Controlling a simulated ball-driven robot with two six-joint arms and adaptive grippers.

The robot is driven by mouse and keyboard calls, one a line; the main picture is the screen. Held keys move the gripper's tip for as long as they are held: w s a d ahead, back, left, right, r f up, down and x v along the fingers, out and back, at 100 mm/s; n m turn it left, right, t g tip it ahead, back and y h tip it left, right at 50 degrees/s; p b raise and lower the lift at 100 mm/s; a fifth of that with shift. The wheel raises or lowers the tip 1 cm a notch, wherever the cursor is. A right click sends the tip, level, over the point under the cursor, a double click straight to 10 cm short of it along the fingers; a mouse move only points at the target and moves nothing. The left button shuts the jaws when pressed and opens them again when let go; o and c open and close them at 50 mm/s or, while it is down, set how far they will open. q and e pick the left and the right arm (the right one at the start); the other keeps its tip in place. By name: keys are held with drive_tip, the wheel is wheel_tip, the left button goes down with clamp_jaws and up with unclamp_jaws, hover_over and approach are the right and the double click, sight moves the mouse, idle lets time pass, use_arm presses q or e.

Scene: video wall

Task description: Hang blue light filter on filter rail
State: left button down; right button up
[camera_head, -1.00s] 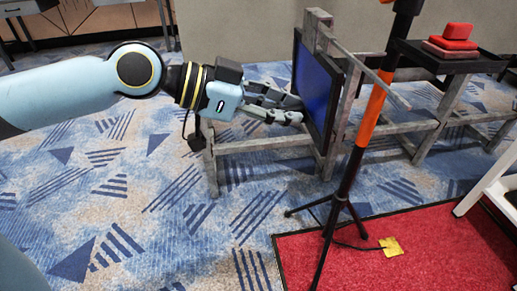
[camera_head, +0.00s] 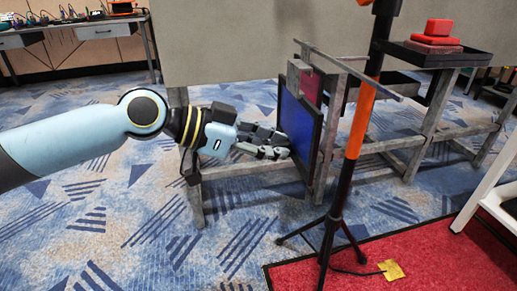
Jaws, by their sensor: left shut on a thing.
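The blue light filter (camera_head: 301,122) is a blue panel in a dark frame, standing upright and seen at a slant near the middle of the view. My left gripper (camera_head: 287,148) reaches in from the left and is shut on the filter's near left edge. The filter rail (camera_head: 345,68) is a thin grey bar on the wooden frame, above and to the right of the filter. The filter's top edge lies below the rail; I cannot tell whether they touch. My right gripper is not in view.
A red panel (camera_head: 310,88) shows behind the blue filter. An orange and black stand (camera_head: 358,125) rises close on the right, its legs by a red mat (camera_head: 420,255). A dark tray (camera_head: 436,57) holds red blocks. Patterned carpet is clear at lower left.

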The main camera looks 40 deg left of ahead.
sight(292, 139)
use_arm(q)
drive_tip(key=w+d, duration=0.2)
drive_tip(key=shift+w, duration=0.3)
drive_tip(key=shift+w+d+b, duration=0.45)
drive_tip(key=shift+w+d, duration=0.4)
drive_tip(key=shift+w, duration=0.3)
drive_tip(key=x, duration=0.1)
drive_tip(key=b+x, duration=0.1)
drive_tip(key=x, duration=0.1)
drive_tip(key=b+x, duration=0.1)
drive_tip(key=x, duration=0.1)
drive_tip(key=shift+w+d+r, duration=0.25)
drive_tip(key=shift+w+r, duration=0.05)
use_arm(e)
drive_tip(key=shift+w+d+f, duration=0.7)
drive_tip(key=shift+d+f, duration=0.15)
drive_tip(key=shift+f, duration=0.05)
